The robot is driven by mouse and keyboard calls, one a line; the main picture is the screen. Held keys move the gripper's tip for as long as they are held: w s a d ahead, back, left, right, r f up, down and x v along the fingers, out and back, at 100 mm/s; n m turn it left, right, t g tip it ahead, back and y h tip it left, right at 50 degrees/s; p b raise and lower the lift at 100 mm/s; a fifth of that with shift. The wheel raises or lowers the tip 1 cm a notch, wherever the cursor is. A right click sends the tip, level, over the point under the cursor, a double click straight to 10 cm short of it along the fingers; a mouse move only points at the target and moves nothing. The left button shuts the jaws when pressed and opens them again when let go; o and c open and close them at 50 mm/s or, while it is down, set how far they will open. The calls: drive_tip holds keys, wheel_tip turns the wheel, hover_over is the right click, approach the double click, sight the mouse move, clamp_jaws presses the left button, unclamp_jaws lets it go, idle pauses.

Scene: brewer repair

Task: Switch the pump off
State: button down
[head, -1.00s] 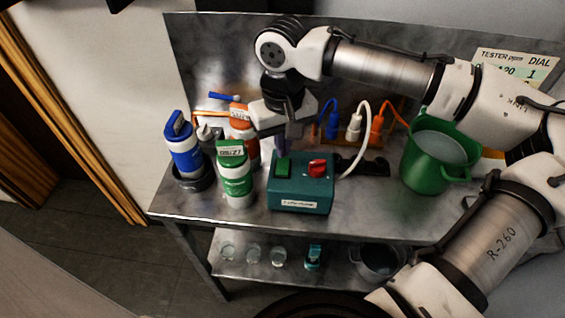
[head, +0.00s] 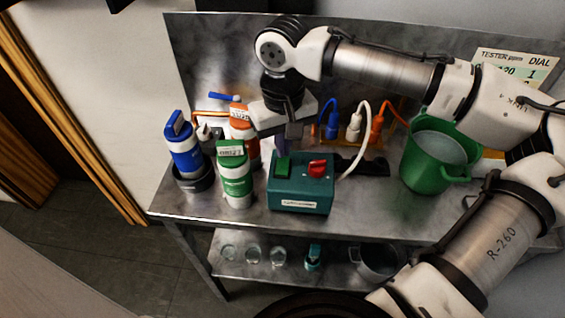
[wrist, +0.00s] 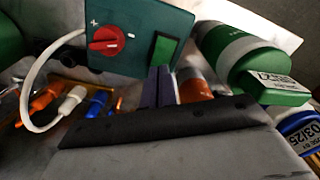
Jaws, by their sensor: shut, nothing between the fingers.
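The pump box (head: 301,198) is a teal box with a white label on its front, standing on the steel bench. Its top carries a green rocker switch (head: 283,167) on the left and a red knob (head: 318,168) on the right. In the wrist view the red knob (wrist: 106,41) and the green switch (wrist: 162,50) both show. My gripper (wrist: 158,80) is shut and empty, its fingertips close to the edge of the green switch. I cannot tell whether they touch it. In the head view my gripper (head: 293,130) is behind and above the box.
A green-and-white bottle (head: 235,180) stands just left of the box, with a blue bottle (head: 184,150) and an orange one (head: 241,122) beyond. Blue, white (head: 354,125) and orange plugs with cables are behind. A green bucket (head: 420,178) stands right. The bench front is clear.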

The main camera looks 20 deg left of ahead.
sight(283, 160)
drive_tip(key=shift+f+b, duration=0.5)
drive_tip(key=shift+f, duration=0.5)
idle(0.3)
drive_tip(key=shift+r, duration=0.1)
wheel_tip(283, 160, up, 7)
drive_tip(key=p, duration=0.7)
idle(0.6)
